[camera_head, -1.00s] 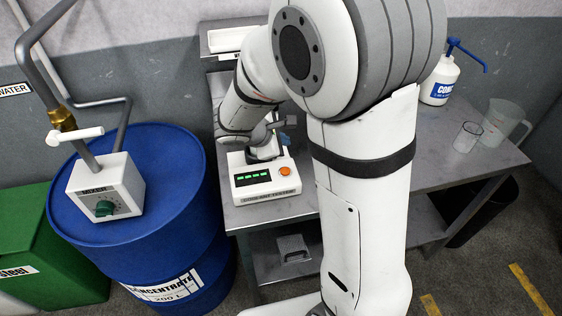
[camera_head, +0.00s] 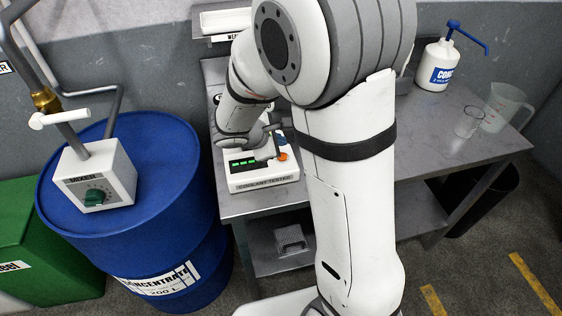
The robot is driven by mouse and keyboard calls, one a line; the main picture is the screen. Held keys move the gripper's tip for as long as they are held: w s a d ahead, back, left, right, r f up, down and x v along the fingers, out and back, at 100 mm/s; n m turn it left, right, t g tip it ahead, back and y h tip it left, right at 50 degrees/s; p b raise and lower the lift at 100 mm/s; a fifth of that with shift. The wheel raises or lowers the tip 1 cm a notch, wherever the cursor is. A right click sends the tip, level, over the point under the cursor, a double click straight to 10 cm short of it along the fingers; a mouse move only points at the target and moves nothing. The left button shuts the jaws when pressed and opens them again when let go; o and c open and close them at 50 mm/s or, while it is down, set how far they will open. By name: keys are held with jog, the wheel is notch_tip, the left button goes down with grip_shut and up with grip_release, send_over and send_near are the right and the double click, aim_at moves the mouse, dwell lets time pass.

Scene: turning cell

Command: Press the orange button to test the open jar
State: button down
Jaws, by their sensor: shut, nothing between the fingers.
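The coolant tester (camera_head: 262,182) is a white box at the front left of the metal bench, with green lit bars on its top panel. Its orange button (camera_head: 283,157) shows at the right of that panel. My gripper (camera_head: 275,147) is shut and empty, pointing down over the tester, its tip right beside or on the button. I cannot tell whether it touches. A small clear jar (camera_head: 468,123) stands on the bench at the right; no lid shows on it. A small blue part shows behind my gripper, mostly hidden.
A clear jug (camera_head: 503,107) stands close to the clear jar. A white pump bottle (camera_head: 437,66) is at the bench's back. A blue drum (camera_head: 170,220) with a white mixer box (camera_head: 97,177) stands left of the bench. The bench (camera_head: 425,150) is clear in its middle.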

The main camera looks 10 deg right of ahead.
jog(key=shift+f+b, duration=1)
jog(key=shift+f, duration=0.4)
jog(key=shift+f, duration=0.1)
dwell(0.8)
jog(key=shift+f+b, duration=0.3)
jog(key=shift+b, duration=0.25)
jog(key=shift+f+b, duration=0.4)
jog(key=shift+b, duration=0.1)
dwell(0.4)
jog(key=shift+r, duration=0.1)
jog(key=shift+r+p, duration=0.55)
jog(key=shift+r, duration=0.2)
jog(key=shift+r+p, duration=1.85)
jog(key=shift+r, duration=0.7)
